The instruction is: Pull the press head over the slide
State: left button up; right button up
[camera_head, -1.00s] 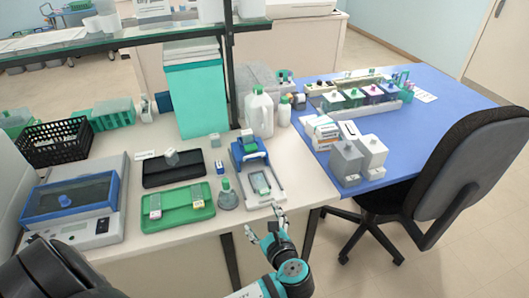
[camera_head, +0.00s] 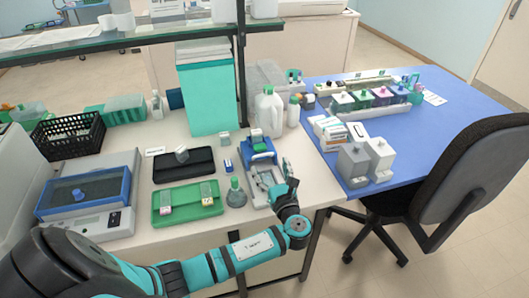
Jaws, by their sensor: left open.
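The slide press is a white and grey frame with a blue press head (camera_head: 260,150) at its far end, near the table's front right. The slide (camera_head: 264,177) appears as a small pale-green-edged plate in the press bed, in front of the head; my gripper partly covers the bed's right side. My left gripper (camera_head: 287,173) is open and empty at the right edge of the press, its fingers pointing away from me toward the head. I cannot tell whether a finger touches the frame. My right gripper is out of view.
A grey bottle with a green cap (camera_head: 236,193) stands just left of the press. A green tray (camera_head: 188,203) and a black case (camera_head: 183,167) lie further left. A white jug (camera_head: 268,112) stands behind the press. A blue table (camera_head: 420,135) adjoins on the right.

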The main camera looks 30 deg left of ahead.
aim_at(264, 155)
pick_arm(q)
jog(key=x, duration=0.5)
jog(key=shift+w+a+p, duration=0.25)
jog(key=shift+a+p, duration=0.05)
jog(key=shift+a, duration=0.05)
jog(key=shift+w+a, duration=0.35)
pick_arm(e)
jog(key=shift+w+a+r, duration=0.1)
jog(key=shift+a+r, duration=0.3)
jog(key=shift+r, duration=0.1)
